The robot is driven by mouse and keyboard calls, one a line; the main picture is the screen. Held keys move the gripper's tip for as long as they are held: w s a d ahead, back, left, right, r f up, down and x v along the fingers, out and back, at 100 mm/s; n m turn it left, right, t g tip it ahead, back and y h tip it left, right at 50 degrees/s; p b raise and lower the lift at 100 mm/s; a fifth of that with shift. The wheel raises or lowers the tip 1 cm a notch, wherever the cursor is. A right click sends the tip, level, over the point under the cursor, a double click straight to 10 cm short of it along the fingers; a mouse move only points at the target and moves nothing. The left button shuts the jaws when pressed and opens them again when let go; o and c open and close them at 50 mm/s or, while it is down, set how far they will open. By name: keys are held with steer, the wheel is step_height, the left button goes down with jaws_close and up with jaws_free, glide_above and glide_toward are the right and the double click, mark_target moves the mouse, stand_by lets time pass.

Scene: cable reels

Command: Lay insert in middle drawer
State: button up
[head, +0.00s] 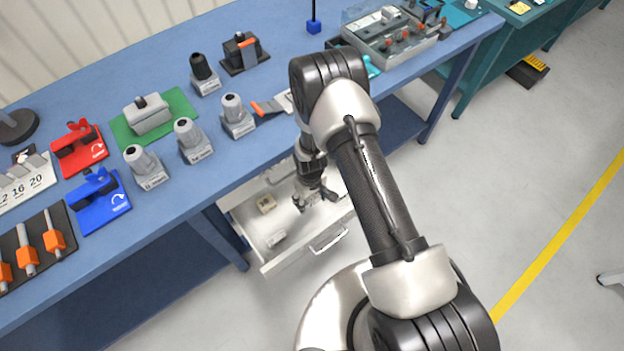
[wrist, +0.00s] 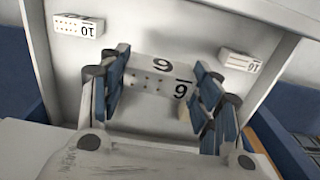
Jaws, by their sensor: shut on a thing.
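A pale drawer (head: 262,267) is pulled out below the blue workbench; I cannot tell its level in the stack. My gripper (head: 318,196) points down over the right part of this drawer. In the wrist view, my gripper (wrist: 161,78) is shut on a white insert (wrist: 158,72) marked with a digit that reads as 6 or 9. The insert lies between the blue finger pads, over the drawer floor (wrist: 165,30). I cannot tell whether it touches the floor. My arm and fingers hide part of the drawer in the head view.
Two other inserts lie in the drawer: one marked 10 (wrist: 77,26) and one at the right (wrist: 240,61). The drawer handle (head: 328,240) faces the open floor. Reel stands, clamps and a clear-lidded case (head: 390,38) occupy the workbench (head: 205,122) above.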

steer(key=shift+s+a+f, duration=0.1)
steer(key=shift+s+f, duration=0.15)
steer(key=shift+f, duration=0.3)
steer(key=shift+s+f, duration=0.2)
steer(key=shift+f, duration=0.3)
steer(key=shift+f+b, duration=1.55)
steer(key=shift+f, duration=0.65)
steer(key=shift+f+b, duration=0.1)
steer(key=shift+b, duration=0.2)
steer(key=shift+f+b, duration=0.95)
steer(key=shift+f, duration=0.15)
steer(key=shift+f, duration=0.1)
steer(key=shift+f+b, duration=1.05)
steer(key=o, duration=1.1)
